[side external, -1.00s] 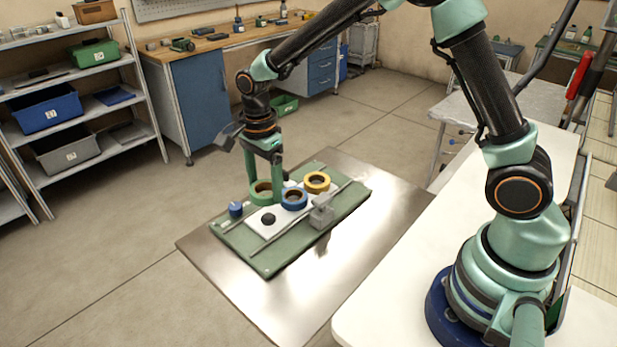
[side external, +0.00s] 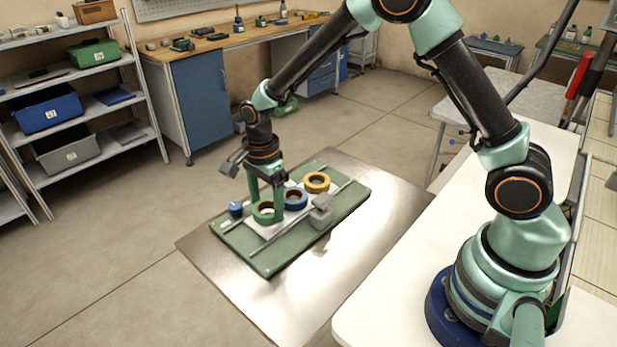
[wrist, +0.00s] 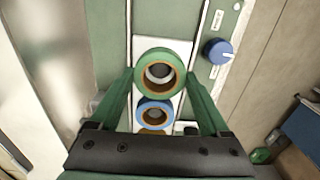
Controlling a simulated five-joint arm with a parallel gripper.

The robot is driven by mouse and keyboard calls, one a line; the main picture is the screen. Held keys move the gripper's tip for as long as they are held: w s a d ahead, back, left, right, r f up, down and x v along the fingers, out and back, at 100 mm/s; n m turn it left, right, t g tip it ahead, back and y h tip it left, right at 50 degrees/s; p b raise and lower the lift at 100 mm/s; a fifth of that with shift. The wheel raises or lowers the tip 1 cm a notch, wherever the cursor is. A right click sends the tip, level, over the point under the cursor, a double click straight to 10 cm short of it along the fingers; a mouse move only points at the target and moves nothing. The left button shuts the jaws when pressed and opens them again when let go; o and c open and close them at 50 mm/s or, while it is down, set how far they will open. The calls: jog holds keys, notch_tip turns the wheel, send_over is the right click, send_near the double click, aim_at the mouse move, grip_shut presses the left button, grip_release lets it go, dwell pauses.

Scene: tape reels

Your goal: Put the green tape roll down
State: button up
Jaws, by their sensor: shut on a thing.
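The green tape roll (side external: 263,219) is at the near end of a row of rolls on the green board. It also shows in the wrist view (wrist: 160,55), lying flat with a brown core. My gripper (side external: 265,210) points down and is shut on its outer sides, one finger on each side. A dark peg top shows inside the roll's hole in the wrist view. Whether the roll touches the white strip under it I cannot tell. The blue tape roll (side external: 296,207) lies beside it, then the yellow tape roll (side external: 316,190).
The green board (side external: 262,262) lies on a shiny metal sheet (side external: 275,308). Rails run along the board, with a grey block (side external: 320,215) at the right rail. A blue knob (side external: 236,209) stands at the left edge. The board's near end is clear.

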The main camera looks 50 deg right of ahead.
jog(key=shift+f, duration=0.2)
jog(key=o, duration=1.2)
jog(key=shift+r, duration=0.1)
notch_tip(320, 180, up, 12)
jog(key=shift+s+d+r+n+t, duration=0.95)
jog(key=shift+s+d+r+n, duration=0.55)
jog(key=shift+s+n, duration=1.3)
jog(key=shift+s+d+r+n+t, duration=0.9)
jog(key=shift+s+d+r+n, duration=0.55)
jog(key=shift+s+n, duration=1.3)
jog(key=shift+s+d+r+n+t, duration=1.1)
jog(key=shift+s+r+n, duration=0.8)
jog(key=shift+n, duration=1.55)
jog(key=shift+s+d+f, duration=0.15)
jog(key=shift+s+f, duration=0.05)
